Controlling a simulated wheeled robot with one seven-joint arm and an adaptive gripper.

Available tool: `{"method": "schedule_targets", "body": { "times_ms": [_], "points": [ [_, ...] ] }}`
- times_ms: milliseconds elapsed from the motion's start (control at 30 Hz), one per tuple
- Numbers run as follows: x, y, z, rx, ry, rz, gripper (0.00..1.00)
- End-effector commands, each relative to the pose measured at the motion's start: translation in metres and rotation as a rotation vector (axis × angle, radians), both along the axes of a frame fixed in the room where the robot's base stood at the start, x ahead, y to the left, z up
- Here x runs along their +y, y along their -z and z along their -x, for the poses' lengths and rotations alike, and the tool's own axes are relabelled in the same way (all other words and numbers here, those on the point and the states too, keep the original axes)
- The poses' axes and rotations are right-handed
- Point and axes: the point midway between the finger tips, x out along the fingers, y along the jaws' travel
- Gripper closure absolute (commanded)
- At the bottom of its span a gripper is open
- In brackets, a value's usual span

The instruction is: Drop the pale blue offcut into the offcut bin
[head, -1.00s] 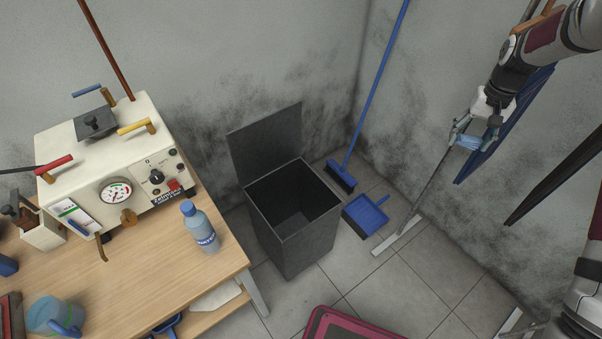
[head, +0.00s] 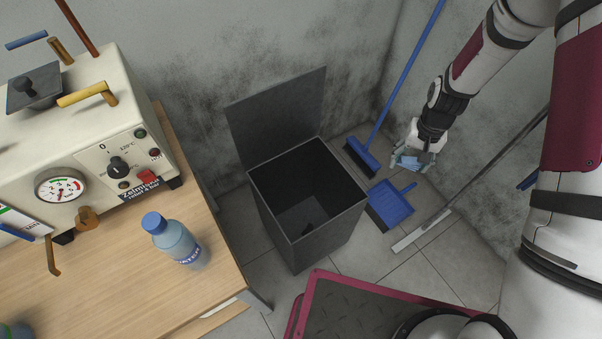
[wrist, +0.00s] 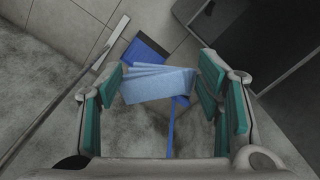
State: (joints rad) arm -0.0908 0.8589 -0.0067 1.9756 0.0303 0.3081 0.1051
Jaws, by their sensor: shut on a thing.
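The pale blue offcut (wrist: 158,85) is a folded, layered piece held between the green-padded fingers of my gripper (wrist: 160,92) in the wrist view. In the head view the offcut (head: 408,162) shows small below my gripper (head: 412,160), which is above the floor to the right of the bin. The offcut bin (head: 305,200) is a dark grey open box with its lid raised against the wall. A small dark shape lies on the bin's floor; I cannot tell what it is. The bin's edge also shows at the upper right in the wrist view (wrist: 262,70).
A blue dustpan (head: 390,204) and a blue broom (head: 362,157) are between the bin and my gripper. A long-handled squeegee (head: 420,231) lies to the right. A table (head: 120,300) with a bottle (head: 172,240) and a gauge machine (head: 110,150) stands left of the bin.

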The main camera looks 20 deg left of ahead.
Motion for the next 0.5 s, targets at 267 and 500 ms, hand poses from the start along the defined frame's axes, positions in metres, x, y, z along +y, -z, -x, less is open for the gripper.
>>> {"method": "schedule_targets", "body": {
  "times_ms": [267, 500],
  "points": [
    [0.089, 0.08, -0.016, -0.003, 0.101, 0.004, 0.55],
    [0.17, 0.115, -0.013, -0.003, 0.2, 0.004, 0.55]
  ]
}}
